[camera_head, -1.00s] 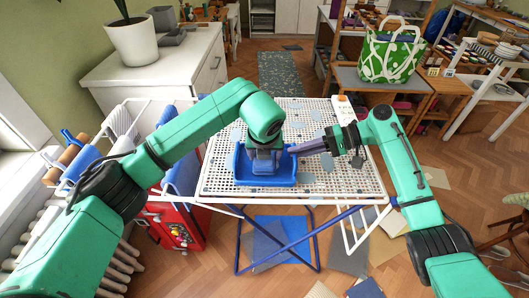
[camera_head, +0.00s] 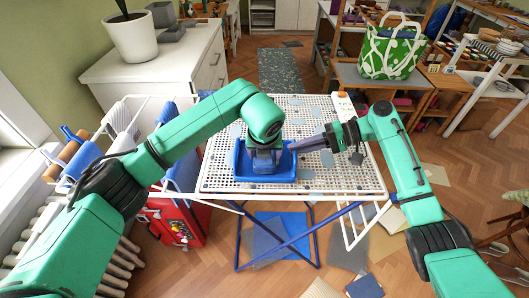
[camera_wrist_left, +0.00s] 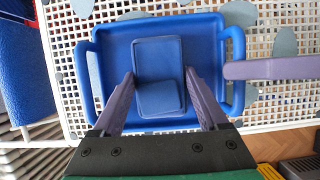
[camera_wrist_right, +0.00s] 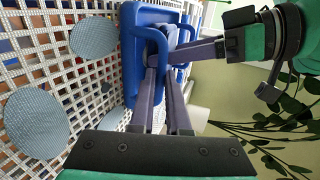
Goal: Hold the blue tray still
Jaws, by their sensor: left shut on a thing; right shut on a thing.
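The blue tray (camera_head: 241,174) lies on the white perforated table top, with a loop handle at each end. In the left wrist view the tray (camera_wrist_left: 110,60) holds a smaller blue block-like thing (camera_wrist_left: 157,55). My left gripper (camera_head: 264,158) reaches down into the tray, its fingers on both sides of the blue block. My right gripper (camera_head: 297,148) comes in from the right and is shut at the tray's right handle. In the right wrist view its fingertips (camera_wrist_right: 160,76) meet the blue tray edge; the exact contact is partly hidden.
The perforated table (camera_head: 340,178) has free room around the tray, with flat grey-blue patches on it. A red case (camera_head: 178,222) stands below on the left. A green-and-white bag (camera_head: 390,52) stands on a wooden table behind right. A potted plant (camera_head: 133,38) stands on the cabinet.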

